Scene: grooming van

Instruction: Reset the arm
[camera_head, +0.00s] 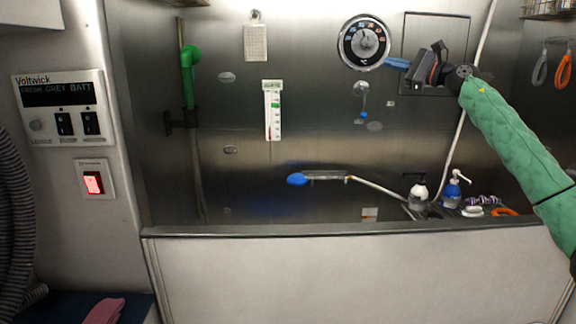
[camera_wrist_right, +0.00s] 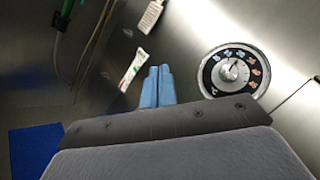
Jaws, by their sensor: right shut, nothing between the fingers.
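My right arm (camera_head: 515,140), in a green sleeve, reaches in from the right in the head view. Its gripper (camera_head: 397,64) is raised in front of the steel back wall, with its blue fingertips just to the right of and below the round dial (camera_head: 364,43). In the right wrist view the two blue fingers (camera_wrist_right: 157,87) lie side by side, shut with nothing between them. The dial (camera_wrist_right: 234,72) shows there to the right of the fingers, apart from them. My left gripper is not in view.
A tub with a front rim (camera_head: 300,231) stands below. A blue-headed sprayer (camera_head: 297,180) hangs on the wall. Pump bottles (camera_head: 418,192) and small tools stand at the right. A thermometer strip (camera_head: 272,110) and a switch panel (camera_head: 62,107) are at the left. Space left of the gripper is open.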

